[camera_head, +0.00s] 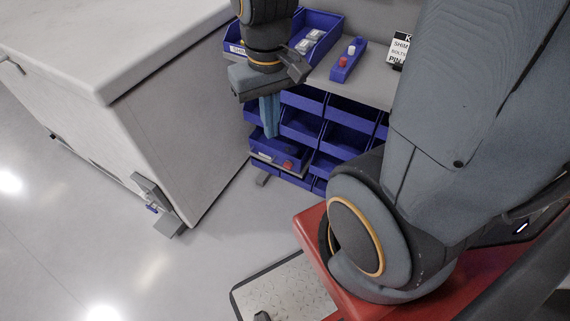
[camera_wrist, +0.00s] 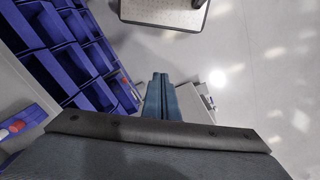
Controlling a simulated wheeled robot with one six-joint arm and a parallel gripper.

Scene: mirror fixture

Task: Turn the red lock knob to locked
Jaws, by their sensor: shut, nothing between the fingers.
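My gripper (camera_head: 271,133) points down in front of the blue bins, with its two blue-grey fingers together and empty. In the wrist view its closed fingertips (camera_wrist: 160,77) are over the floor. I cannot tell a red lock knob for certain. A small red piece (camera_head: 288,165) shows at a low blue bin, just below and right of the fingers in the head view, apart from them. A red-topped peg (camera_head: 343,61) stands in a blue holder (camera_head: 349,67) on the shelf; a red end also shows in the wrist view (camera_wrist: 16,126).
A large pale box-shaped body (camera_head: 175,95) stands at left, with a grey bracket (camera_head: 155,205) low on its corner. Several blue bins (camera_head: 325,125) fill the rack under the grey shelf (camera_head: 375,88). A labelled card (camera_head: 398,48) stands on the shelf. Open floor (camera_head: 215,255) lies in front.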

